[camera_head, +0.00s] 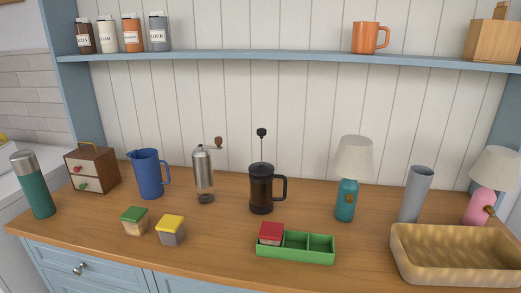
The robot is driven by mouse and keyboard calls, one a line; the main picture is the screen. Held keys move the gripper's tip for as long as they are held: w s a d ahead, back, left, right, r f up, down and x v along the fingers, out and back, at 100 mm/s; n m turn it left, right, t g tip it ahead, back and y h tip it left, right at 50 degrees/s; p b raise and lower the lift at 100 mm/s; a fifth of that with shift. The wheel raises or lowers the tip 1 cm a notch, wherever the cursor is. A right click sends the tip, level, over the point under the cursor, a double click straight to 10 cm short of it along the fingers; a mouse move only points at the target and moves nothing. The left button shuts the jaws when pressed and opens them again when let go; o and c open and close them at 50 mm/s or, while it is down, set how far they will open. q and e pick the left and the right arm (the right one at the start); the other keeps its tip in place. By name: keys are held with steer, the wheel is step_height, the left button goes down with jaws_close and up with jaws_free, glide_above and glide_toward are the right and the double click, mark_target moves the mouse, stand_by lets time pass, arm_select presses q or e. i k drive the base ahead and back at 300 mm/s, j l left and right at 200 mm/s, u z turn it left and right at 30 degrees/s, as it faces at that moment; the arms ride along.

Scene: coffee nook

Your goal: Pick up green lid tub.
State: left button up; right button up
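The green lid tub (135,221) is a small pale tub with a green square lid. It stands upright on the wooden counter (200,262), left of centre and near the front. A similar tub with a yellow lid (171,230) stands just to its right, with a small gap between them. A red-lidded tub (271,233) sits in the left compartment of a green tray (294,253). Neither of my grippers shows in the head view.
A blue jug (149,174) stands behind the green lid tub. A small drawer box (92,169) and a green flask (34,184) stand to its left. A grinder (203,173), French press (262,188) and teal lamp (350,178) line the back. A basket (455,256) is at right.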

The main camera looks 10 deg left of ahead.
mark_target(135, 220)
steer(key=u, duration=1.25)
